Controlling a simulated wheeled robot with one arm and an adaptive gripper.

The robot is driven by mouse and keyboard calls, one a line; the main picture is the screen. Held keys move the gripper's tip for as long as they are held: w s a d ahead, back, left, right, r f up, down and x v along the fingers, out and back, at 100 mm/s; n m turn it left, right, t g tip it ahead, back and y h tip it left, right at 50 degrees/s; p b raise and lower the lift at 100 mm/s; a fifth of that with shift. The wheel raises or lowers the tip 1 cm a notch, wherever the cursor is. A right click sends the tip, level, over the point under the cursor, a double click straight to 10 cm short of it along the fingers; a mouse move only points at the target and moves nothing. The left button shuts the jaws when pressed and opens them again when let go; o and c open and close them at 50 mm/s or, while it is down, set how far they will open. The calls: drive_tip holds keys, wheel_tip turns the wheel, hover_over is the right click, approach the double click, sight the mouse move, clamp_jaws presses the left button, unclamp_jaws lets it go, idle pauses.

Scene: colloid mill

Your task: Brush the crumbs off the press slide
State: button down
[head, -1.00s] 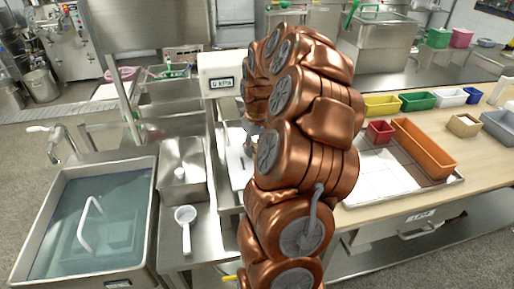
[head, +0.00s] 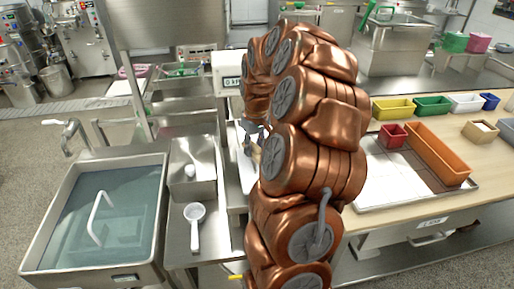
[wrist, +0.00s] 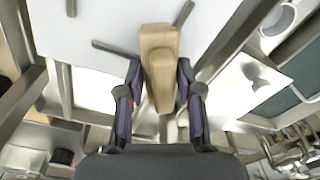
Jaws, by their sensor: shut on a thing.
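My gripper (wrist: 159,82) is shut on a light wooden piece, likely the brush (wrist: 159,65), seen from above in the wrist view. Its bristles are not visible. A white flat surface, possibly the press slide (wrist: 95,28), lies beyond and below the wood; I cannot tell whether they touch. In the head view my gripper (head: 252,140) is small and partly hidden by my copper arm. It is below the white press head (head: 229,66) with its pressure display. A white strip of the press (head: 243,170) shows left of my arm. I cannot make out crumbs.
A water-filled sink (head: 105,215) is at the left. A steel container (head: 191,170) and a white scoop (head: 195,225) are between it and the press. At the right, the wooden table (head: 480,190) holds an orange bin (head: 437,152) and several small coloured bins.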

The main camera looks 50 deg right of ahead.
drive_tip(key=r, duration=0.3)
drive_tip(key=shift+s+d+r+p, duration=0.1)
drive_tip(key=shift+s+d+p, duration=0.05)
drive_tip(key=shift+d+p, duration=0.25)
drive_tip(key=shift+s+r, duration=0.1)
drive_tip(key=shift+r, duration=0.7)
drive_tip(key=shift+r, duration=1.5)
drive_tip(key=shift+r+p, duration=0.1)
drive_tip(key=shift+p, duration=0.2)
